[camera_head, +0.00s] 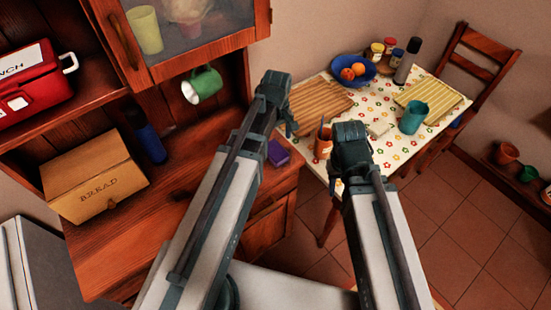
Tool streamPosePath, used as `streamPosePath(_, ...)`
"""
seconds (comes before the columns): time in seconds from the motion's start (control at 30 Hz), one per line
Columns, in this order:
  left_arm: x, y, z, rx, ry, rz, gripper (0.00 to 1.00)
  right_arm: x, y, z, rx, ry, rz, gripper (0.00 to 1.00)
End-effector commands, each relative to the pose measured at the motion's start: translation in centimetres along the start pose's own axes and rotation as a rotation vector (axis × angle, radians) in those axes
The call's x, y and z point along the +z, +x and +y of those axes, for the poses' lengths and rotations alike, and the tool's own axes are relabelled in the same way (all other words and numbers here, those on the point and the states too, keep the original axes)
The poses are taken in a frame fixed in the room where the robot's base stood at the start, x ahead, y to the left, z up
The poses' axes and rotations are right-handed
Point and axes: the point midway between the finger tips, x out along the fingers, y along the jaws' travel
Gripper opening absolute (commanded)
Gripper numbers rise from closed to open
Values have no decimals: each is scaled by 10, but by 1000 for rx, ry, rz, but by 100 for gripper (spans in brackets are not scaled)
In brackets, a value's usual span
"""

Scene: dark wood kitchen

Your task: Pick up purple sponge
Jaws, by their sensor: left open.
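A small purple sponge (278,154) lies on the wooden counter of the cabinet, near its right end. My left arm passes just to the left of it in the picture. My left gripper (289,122) is open and empty, above and beyond the sponge, not touching it. My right gripper (340,180) points down near the front edge of the table; its fingers are mostly hidden by its own body, so I cannot tell its state.
The counter (200,190) also holds a bread box (95,178) and a blue bottle (150,140). The table has a cutting board (318,100), a blue bowl (352,74), a terracotta pot (323,148) and a teal cup (413,118).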

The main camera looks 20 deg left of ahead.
Motion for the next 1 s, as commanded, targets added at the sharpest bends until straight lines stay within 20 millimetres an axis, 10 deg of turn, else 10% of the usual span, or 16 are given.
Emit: streamPosePath(1.0,-2,79,6,0,0,0,100,-5,79,-8,0,0,0,40)
